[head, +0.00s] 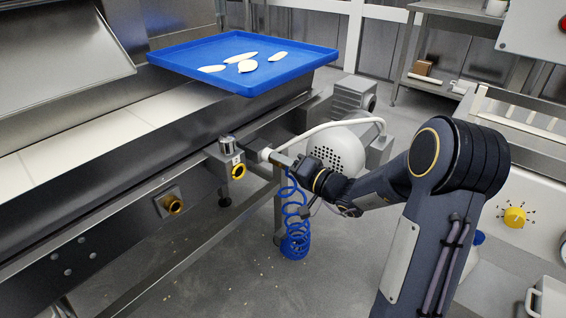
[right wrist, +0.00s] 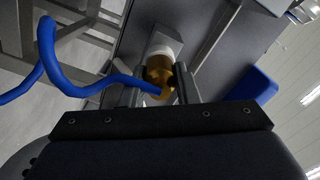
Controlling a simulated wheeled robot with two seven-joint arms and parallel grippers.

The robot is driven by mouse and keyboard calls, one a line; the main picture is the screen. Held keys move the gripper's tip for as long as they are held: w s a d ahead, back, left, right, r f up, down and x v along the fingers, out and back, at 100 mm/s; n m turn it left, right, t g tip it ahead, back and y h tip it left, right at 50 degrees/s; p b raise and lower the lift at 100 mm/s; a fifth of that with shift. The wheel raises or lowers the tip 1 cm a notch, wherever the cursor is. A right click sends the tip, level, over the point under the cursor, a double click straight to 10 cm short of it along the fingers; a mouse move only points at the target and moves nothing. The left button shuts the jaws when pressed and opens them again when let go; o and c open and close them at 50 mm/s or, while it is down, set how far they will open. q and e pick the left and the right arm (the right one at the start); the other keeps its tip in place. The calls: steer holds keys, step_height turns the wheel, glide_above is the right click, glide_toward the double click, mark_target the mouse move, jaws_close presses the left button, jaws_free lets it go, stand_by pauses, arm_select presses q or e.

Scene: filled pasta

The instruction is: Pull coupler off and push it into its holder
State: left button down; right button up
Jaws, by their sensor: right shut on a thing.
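My right gripper (head: 280,160) reaches in from the right at the edge of the steel machine. In the right wrist view its two fingers (right wrist: 175,85) close around a brass-coloured coupler (right wrist: 158,72). A blue hose (right wrist: 85,85) joins the coupler there; it hangs as a coil (head: 293,215) below the gripper in the head view. A white collar (right wrist: 164,48) sits at the coupler's far end, by a grey block. I cannot tell whether they are joined. My left gripper is not in view.
A blue tray (head: 310,52) with several pale pasta pieces stands above the machine's far end. A white perforated motor housing (head: 336,150) stands just behind the gripper. A steel rail (head: 190,245) runs below.

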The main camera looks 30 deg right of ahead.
steer(key=o, duration=1.4)
steer(key=shift+w, duration=0.1)
stand_by(0.4)
steer(key=shift+v, duration=3.55)
steer(key=shift+a, duration=0.1)
